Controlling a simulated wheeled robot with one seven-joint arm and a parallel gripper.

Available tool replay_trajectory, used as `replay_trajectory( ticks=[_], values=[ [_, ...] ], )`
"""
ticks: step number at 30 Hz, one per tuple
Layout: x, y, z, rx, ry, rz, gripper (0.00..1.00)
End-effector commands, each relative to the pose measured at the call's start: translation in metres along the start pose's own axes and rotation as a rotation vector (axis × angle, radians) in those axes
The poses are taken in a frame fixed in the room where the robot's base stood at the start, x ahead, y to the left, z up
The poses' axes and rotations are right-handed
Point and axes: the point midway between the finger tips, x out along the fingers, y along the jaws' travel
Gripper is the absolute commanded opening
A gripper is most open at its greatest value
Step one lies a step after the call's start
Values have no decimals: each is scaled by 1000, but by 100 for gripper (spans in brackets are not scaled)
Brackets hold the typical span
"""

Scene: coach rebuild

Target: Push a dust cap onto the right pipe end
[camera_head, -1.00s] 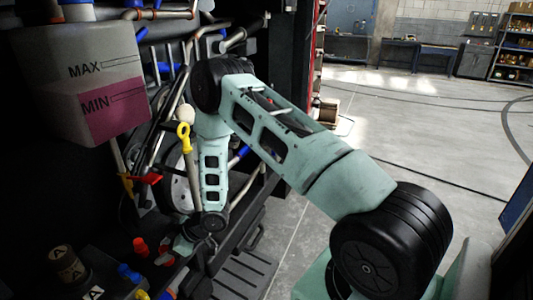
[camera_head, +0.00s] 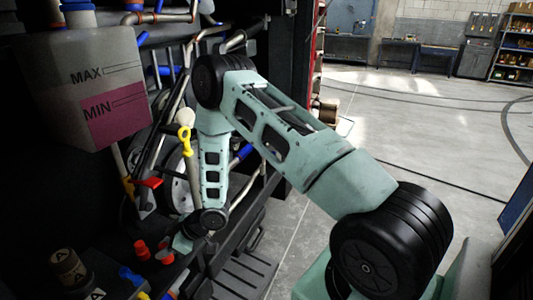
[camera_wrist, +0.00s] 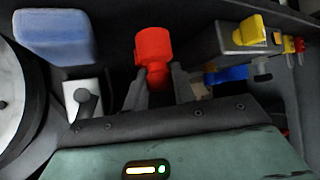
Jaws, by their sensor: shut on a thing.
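In the wrist view, a red dust cap (camera_wrist: 153,47) has its wide end pointing away from me and its narrow end between my fingers. My gripper (camera_wrist: 158,82) is shut on it. In the head view, my gripper (camera_head: 180,246) is low at the left, small and partly hidden by my own wrist. Two red pieces (camera_head: 141,248) show just left of it; I cannot tell for sure which one is held. A blue piece (camera_head: 130,275) lies lower left. I cannot clearly make out the right pipe end in either view.
A tank marked MAX and MIN (camera_head: 85,60) hangs at upper left. A yellow-ringed dipstick (camera_head: 184,140) and a red lever (camera_head: 148,182) stand above my gripper. In the wrist view, a yellow piece (camera_wrist: 249,31) is at right and a blue block (camera_wrist: 55,38) at upper left.

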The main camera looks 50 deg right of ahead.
Motion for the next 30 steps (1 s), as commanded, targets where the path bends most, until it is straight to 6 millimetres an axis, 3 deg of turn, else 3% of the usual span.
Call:
replay_trajectory(
  ticks=[15,25,30],
  values=[
    [-25,0,-32,-1,1,0,0],
    [-24,-1,-31,2,0,1,0],
    [-25,-8,-18,43,-3,48,0]
  ],
)
